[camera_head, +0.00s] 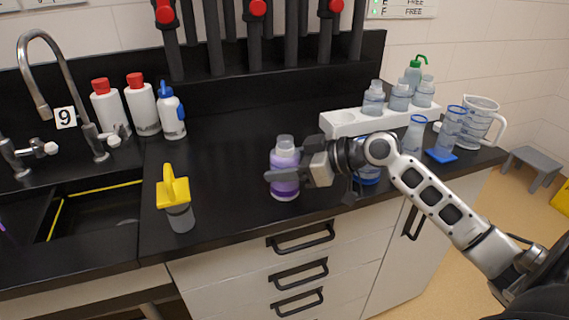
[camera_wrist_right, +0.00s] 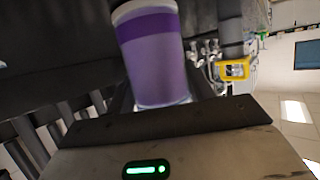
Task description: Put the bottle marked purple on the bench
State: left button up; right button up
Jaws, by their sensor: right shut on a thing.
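The bottle marked purple (camera_head: 285,168) is clear with a purple band and a pale cap, and stands upright at the bench front in the head view. My right gripper (camera_head: 284,176) comes in from the right and is shut on it at mid height. The bottle's base looks at or very near the black bench top (camera_head: 230,150); I cannot tell whether it touches. In the right wrist view the purple bottle (camera_wrist_right: 155,55) fills the upper middle, between the fingers. My left gripper is not in view.
White bottles (camera_head: 143,107) stand behind. A white rack (camera_head: 345,124) with several bottles, a beaker (camera_head: 482,122) and other glassware are at the right. Bench between is clear.

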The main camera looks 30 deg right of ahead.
jog(key=o, duration=1)
jog(key=shift+c, duration=0.2)
jog(key=shift+r, duration=0.15)
jog(key=shift+s+d, duration=0.2)
jog(key=shift+s, duration=0.05)
jog(key=b+v, duration=0.1)
jog(key=v, duration=1)
jog(key=shift+r, duration=0.3)
jog(key=shift+s, duration=0.15)
